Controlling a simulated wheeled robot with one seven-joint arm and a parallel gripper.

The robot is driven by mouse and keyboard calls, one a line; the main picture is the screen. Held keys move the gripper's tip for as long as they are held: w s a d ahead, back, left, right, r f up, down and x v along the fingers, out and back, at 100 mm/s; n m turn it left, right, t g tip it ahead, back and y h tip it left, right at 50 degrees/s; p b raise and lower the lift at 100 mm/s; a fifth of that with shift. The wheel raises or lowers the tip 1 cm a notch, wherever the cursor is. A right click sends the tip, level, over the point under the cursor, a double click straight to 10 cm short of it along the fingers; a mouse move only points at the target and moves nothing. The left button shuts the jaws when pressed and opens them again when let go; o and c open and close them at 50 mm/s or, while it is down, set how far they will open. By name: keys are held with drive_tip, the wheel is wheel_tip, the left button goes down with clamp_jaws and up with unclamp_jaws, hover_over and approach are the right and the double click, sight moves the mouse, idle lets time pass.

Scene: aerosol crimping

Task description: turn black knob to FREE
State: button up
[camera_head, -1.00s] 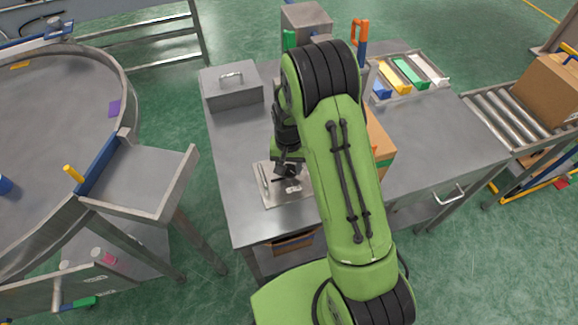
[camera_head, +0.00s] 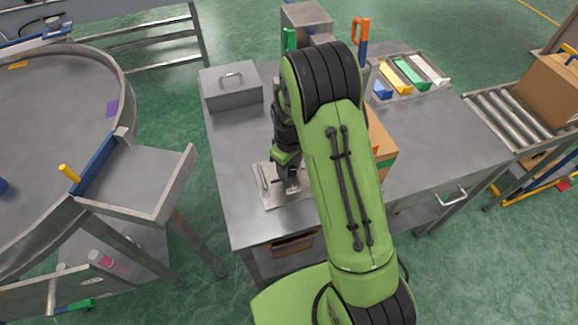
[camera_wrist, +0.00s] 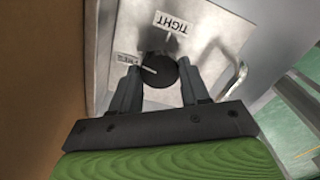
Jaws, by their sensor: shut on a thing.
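The black knob (camera_wrist: 160,72) sits on a pale metal plate (camera_wrist: 205,42) in the wrist view. A short white line on the knob points left, toward a small label (camera_wrist: 127,58) that is too partly hidden to read. A label reading TIGHT (camera_wrist: 172,22) lies above the knob. My gripper (camera_wrist: 158,75) has one finger on each side of the knob and is shut on it. In the head view my gripper (camera_head: 291,187) reaches down to the plate (camera_head: 272,202) near the bench's front left; the knob is hidden there.
A grey lidded box (camera_head: 231,90) stands behind the plate on the steel bench (camera_head: 232,150). Colored bins (camera_head: 410,72) are at the back right. A cardboard box (camera_head: 380,140) stands just right of my arm. A round table (camera_head: 50,130) is at the left.

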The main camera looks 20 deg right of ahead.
sight(289, 170)
drive_tip(key=shift+n, duration=0.8)
drive_tip(key=o, duration=1.1)
drive_tip(key=shift+c, duration=0.2)
wheel_tip(289, 170, up, 16)
drive_tip(key=p, duration=0.3)
drive_tip(key=shift+f, duration=0.1)
